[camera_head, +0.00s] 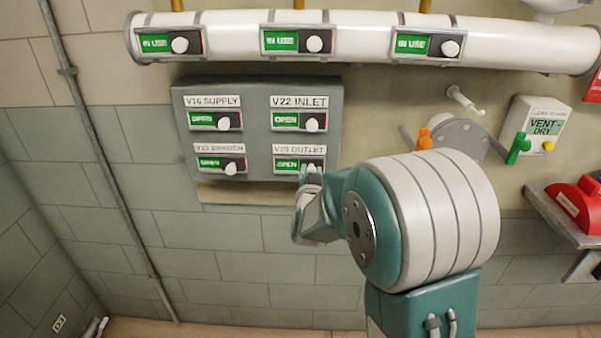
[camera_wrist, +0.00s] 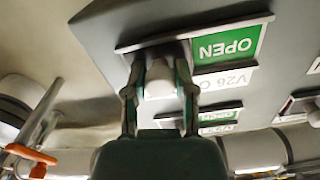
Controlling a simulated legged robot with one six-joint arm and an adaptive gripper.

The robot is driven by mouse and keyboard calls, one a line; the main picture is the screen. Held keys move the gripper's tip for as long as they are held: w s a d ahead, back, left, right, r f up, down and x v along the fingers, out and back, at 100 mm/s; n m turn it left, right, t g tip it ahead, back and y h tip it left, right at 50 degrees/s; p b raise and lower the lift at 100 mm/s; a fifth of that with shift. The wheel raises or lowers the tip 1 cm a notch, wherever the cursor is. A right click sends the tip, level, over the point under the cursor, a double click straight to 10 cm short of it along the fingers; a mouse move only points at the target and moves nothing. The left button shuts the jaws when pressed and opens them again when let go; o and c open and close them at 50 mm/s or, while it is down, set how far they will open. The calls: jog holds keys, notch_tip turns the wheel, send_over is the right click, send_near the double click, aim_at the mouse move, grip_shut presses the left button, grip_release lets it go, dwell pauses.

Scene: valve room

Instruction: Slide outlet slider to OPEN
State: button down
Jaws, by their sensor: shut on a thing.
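The outlet slider is at the lower right of the grey panel (camera_head: 257,90), under a label reading "OUTLET". Its green OPEN plate (camera_head: 287,164) shows; the wrist view shows the same green plate (camera_wrist: 232,45) in full. The white slider knob (camera_wrist: 158,82) sits beside the plate, at the end away from it. My gripper (camera_head: 311,172) reaches the panel from the lower right and covers most of the knob in the head view. In the wrist view my gripper (camera_wrist: 160,72) has one finger on each side of the knob, shut on it.
Other sliders on the panel are supply (camera_head: 215,120), inlet (camera_head: 298,121) and branch (camera_head: 221,164), all showing green OPEN. A white pipe (camera_head: 360,38) with IN USE sliders runs above. An orange handle (camera_head: 425,139), a green lever (camera_head: 518,148) and a red box (camera_head: 577,204) are to the right.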

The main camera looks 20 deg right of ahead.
jog(key=shift+d+r, duration=0.1)
jog(key=shift+r, duration=0.1)
jog(key=c, duration=0.7)
grip_release()
jog(key=o, duration=0.3)
jog(key=shift+d, duration=0.1)
jog(key=shift+d+f, duration=0.1)
jog(key=shift+s+a, duration=0.2)
jog(key=v, duration=1.1)
jog(key=shift+s, duration=0.2)
